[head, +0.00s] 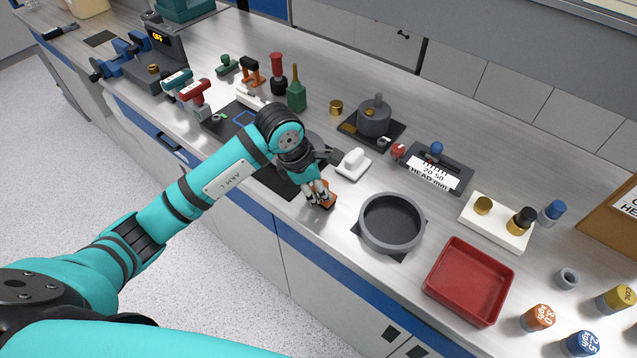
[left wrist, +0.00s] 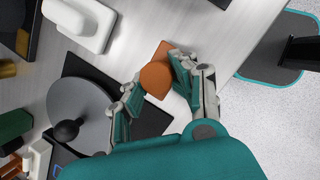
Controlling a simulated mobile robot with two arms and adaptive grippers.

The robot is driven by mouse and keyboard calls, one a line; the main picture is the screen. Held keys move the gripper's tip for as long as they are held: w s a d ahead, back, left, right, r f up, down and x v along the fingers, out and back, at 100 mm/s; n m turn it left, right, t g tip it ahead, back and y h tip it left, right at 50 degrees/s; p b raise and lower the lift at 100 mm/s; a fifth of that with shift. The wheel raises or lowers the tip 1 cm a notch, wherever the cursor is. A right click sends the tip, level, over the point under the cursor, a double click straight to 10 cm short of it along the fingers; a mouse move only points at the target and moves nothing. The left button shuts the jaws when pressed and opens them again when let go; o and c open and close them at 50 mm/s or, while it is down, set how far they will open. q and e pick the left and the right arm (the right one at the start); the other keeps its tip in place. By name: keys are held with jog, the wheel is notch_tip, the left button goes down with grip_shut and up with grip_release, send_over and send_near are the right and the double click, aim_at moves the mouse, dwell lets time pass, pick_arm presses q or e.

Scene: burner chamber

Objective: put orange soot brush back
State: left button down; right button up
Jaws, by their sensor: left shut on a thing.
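The orange soot brush (head: 328,200) is between the fingers of my left gripper (head: 314,192), close to the front edge of the counter. In the left wrist view the orange brush (left wrist: 156,76) shows a rounded part between the fingertips and a flat part behind it. My left gripper (left wrist: 150,88) is shut on it. Its underside is hidden, so I cannot tell whether it touches the counter. My right gripper is not in view.
A grey round pan (head: 391,222) and a red tray (head: 469,281) stand to the right. A white-handled block (head: 353,163) is close beside the gripper. A grey disc with a black knob (left wrist: 80,112) lies on a dark mat. Several coloured tools stand at the back left.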

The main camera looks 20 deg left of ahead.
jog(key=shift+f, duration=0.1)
pick_arm(q)
jog(key=shift+f, duration=0.2)
jog(key=c, duration=1.3)
grip_release()
jog(key=shift+r, duration=0.1)
jog(key=o, duration=0.3)
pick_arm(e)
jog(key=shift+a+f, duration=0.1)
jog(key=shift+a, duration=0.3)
pick_arm(q)
jog(key=shift+o, duration=0.2)
jog(key=shift+r, duration=0.25)
jog(key=b+v, duration=0.2)
jog(key=v, duration=0.9)
jog(key=shift+s+r, duration=0.2)
jog(key=shift+r, duration=0.15)
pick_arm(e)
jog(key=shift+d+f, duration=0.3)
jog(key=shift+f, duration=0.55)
pick_arm(q)
jog(key=shift+a, duration=0.15)
